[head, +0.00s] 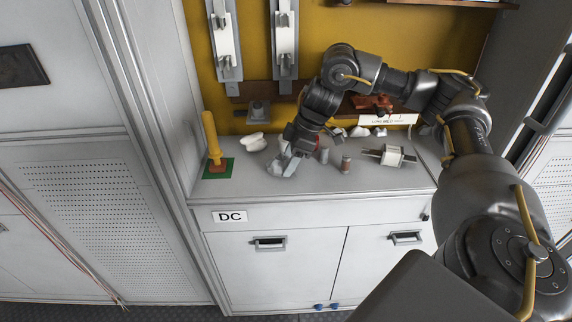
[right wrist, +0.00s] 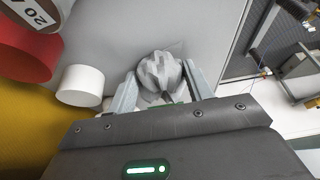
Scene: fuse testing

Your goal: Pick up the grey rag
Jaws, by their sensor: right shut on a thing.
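The grey rag (right wrist: 160,72) is a crumpled, mottled grey bundle. In the right wrist view it sits between the two fingers of my right gripper (right wrist: 158,88), which is shut on it. In the head view my right gripper (head: 284,164) points down at the counter, left of centre, and the rag there is small and partly hidden by the fingers. I cannot tell whether the rag touches the counter (head: 330,181). My left gripper is not in either view.
A white crumpled thing (head: 253,142) lies beside my gripper. A white block with metal ends (head: 391,155) lies to the right. The counter's front strip is clear.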

